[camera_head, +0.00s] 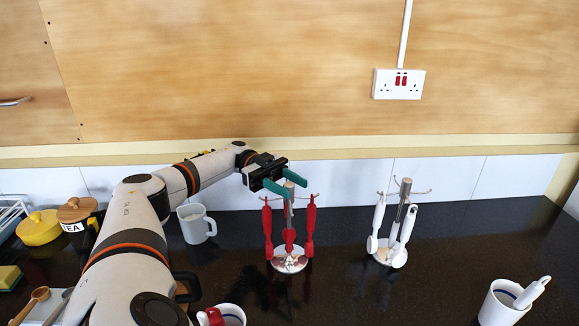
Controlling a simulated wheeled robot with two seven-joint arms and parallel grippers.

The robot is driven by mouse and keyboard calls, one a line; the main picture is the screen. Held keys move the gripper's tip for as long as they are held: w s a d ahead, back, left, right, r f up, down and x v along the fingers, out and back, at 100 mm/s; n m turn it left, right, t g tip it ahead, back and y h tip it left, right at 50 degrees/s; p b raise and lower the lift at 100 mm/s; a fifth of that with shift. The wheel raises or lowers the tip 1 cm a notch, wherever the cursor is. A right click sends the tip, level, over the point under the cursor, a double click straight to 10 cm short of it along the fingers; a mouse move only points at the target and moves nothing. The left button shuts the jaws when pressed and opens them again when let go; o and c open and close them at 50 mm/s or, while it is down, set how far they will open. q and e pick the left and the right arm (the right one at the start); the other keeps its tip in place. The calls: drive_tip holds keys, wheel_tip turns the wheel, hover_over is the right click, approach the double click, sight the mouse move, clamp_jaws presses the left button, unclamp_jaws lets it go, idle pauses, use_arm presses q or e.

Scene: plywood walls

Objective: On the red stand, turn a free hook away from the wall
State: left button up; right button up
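The red stand (290,262) is a metal post on a round base, standing upright on the dark counter with several red utensils (309,228) hanging from it. I cannot tell whether the fingers touch the post or a hook. The far side of the stand's top is partly hidden by the gripper. My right gripper is not in view.
A similar stand with white utensils (404,228) is to the right. A white mug (196,224) is left of the red stand. White cups with utensils are at the front (232,315) and front right (497,305). The tiled wall (435,178) is close behind.

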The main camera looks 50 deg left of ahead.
sight(289, 183)
use_arm(q)
drive_tip(key=shift+r, duration=0.35)
wheel_tip(289, 183, up, 8)
drive_tip(key=shift+r+b, duration=0.2)
drive_tip(key=shift+b, duration=0.5)
drive_tip(key=shift+r, duration=0.45)
